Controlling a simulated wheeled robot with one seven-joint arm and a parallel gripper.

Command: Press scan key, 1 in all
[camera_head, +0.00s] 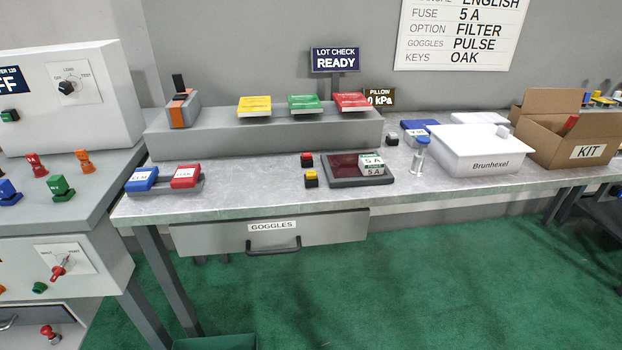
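Two small push keys on dark bases stand on the grey workbench, left of a dark scanner pad (340,175). One is a red key (307,158); the other, nearer the front, is a yellow key (311,179). No readable label shows which is the scan key. A block marked "5 A" (372,164) rests on the right part of the pad. The sign behind, LOT CHECK (335,59), reads READY. My gripper is not in view.
A grey riser (220,133) holds yellow, green and red packs behind the keys. Right are a clear cylinder (420,157), a white Brunhexel box (480,155) and a KIT carton (560,140). The shut GOGGLES drawer (215,238) is below. The bench front-left of the keys is clear.

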